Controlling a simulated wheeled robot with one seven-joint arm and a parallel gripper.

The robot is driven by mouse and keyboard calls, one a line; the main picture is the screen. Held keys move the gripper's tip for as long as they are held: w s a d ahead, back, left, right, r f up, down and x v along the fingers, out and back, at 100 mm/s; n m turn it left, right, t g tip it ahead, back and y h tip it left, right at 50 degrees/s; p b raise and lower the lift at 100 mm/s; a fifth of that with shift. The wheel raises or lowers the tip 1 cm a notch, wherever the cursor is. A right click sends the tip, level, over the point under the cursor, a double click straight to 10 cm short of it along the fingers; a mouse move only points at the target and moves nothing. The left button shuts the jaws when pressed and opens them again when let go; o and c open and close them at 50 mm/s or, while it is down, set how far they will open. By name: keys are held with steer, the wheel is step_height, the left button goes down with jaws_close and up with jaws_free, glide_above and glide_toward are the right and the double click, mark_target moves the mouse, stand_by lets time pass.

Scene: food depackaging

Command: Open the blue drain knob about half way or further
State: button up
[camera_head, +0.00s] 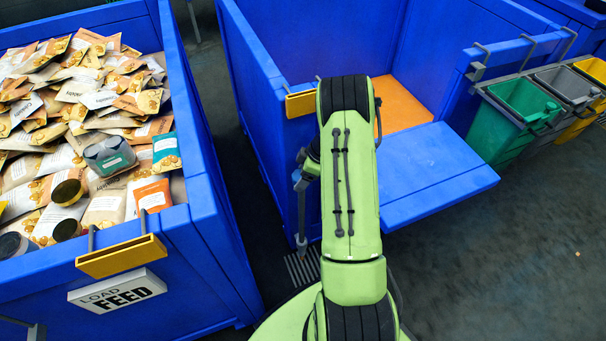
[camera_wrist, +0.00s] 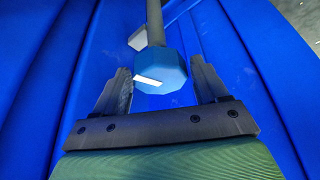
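The blue drain knob (camera_wrist: 160,70) is faceted, with a white mark on its face, and sits at the end of a grey stem (camera_wrist: 154,22) in the wrist view. My gripper (camera_wrist: 160,82) is open, with one finger to the left of the knob and one to the right. Gaps show between the knob and both fingers in the picture. I cannot tell how deep the knob lies between them.
A blue crate (camera_head: 178,230) full of food packets stands at the left, with a yellow handle (camera_head: 122,256). A blue bin with an orange floor patch (camera_head: 398,104) lies beyond my arm. Green, grey and yellow small bins (camera_head: 510,110) hang at the right.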

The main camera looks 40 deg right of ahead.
steer(key=shift+r, duration=0.1)
steer(key=p+v, duration=0.5)
steer(key=v, duration=1)
steer(key=shift+d+r, duration=0.2)
steer(key=shift+r, duration=0.05)
steer(key=shift+s, duration=0.1)
